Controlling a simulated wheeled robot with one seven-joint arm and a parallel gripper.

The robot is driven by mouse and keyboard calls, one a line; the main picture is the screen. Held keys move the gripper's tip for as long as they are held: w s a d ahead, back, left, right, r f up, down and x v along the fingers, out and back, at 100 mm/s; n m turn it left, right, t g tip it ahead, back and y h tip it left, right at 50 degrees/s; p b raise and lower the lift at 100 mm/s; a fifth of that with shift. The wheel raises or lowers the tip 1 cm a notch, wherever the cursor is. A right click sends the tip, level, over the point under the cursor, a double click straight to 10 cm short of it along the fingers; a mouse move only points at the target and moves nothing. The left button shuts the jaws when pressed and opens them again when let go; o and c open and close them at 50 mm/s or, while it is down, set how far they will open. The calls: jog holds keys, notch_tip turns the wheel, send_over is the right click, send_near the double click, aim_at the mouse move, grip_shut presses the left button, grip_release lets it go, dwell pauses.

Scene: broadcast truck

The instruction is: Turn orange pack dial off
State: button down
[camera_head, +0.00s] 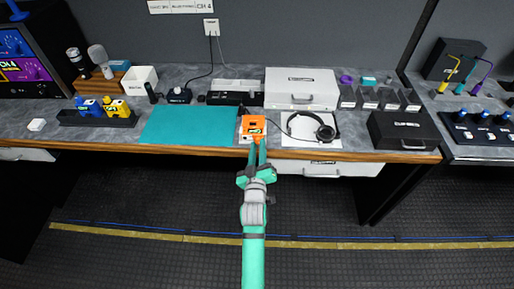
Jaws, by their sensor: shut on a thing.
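The orange pack (254,126) lies on a small white mat near the front edge of the counter. My gripper (257,146) reaches it from the front, with its teal fingers close together at the pack's near side. The fingers are shut on a part at that near side, which looks like the dial; the fingertips largely hide it. The dial's position cannot be read from this view.
A headset (312,127) lies close on the right. A teal mat (188,125) is bare on the left. A black strip (233,98) and a white case (301,89) stand behind. Blue and yellow packs (115,109) sit in a dark tray farther left.

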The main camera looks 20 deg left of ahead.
jog(key=shift+d, duration=0.1)
jog(key=shift+n, duration=0.3)
jog(key=c, duration=1.6)
grip_release()
jog(key=shift+o, duration=0.2)
jog(key=shift+s, duration=0.1)
jog(key=shift+f, duration=0.15)
jog(key=shift+s, duration=0.15)
